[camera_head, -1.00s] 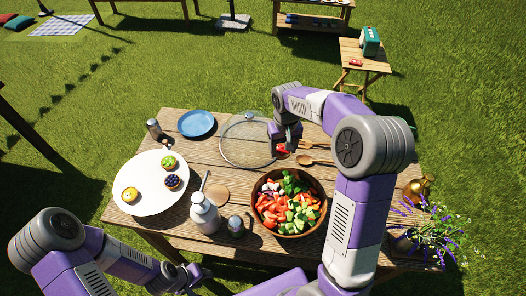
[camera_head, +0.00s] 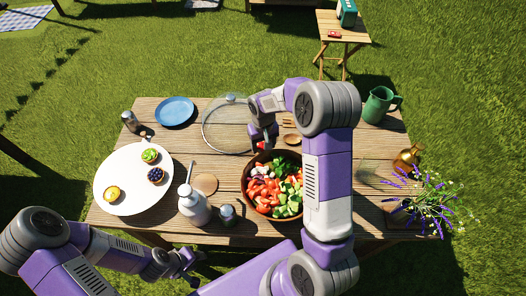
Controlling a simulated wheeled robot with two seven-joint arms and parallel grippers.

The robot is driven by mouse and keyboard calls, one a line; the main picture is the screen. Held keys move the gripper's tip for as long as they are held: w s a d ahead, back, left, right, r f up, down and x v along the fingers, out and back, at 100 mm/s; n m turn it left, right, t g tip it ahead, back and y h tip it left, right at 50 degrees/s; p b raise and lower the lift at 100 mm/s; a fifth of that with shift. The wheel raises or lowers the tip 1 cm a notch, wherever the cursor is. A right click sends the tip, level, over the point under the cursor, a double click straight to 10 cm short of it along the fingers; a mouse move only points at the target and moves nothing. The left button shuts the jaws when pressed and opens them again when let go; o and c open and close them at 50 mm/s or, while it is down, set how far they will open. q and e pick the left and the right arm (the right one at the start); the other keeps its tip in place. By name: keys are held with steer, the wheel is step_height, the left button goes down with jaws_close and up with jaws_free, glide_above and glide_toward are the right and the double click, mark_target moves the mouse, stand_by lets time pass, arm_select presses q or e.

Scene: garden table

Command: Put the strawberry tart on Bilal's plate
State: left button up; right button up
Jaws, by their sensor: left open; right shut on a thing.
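My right gripper (camera_head: 262,138) is shut on a small red thing (camera_head: 262,146), mostly hidden by the fingers; it looks like the strawberry tart. It hangs near the far rim of the salad bowl (camera_head: 247,197), beside the clear dome cover (camera_head: 222,124). A blue plate (camera_head: 174,111) lies empty at the table's far left; no name shows on it. A white round platter (camera_head: 125,190) holds a green-topped tart (camera_head: 149,156), a dark berry tart (camera_head: 155,175) and a yellow tart (camera_head: 112,193). My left gripper (camera_head: 186,267) is open and low at the near edge of the table.
A green jug (camera_head: 379,105), brass pot (camera_head: 406,160) and lavender (camera_head: 422,200) are at the right.

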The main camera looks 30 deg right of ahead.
step_height(320, 180, down, 4)
steer(key=shift+f+b, duration=0.15)
steer(key=shift+b, duration=0.2)
steer(key=shift+f, duration=0.15)
steer(key=o, duration=1.1)
steer(key=shift+c, duration=0.2)
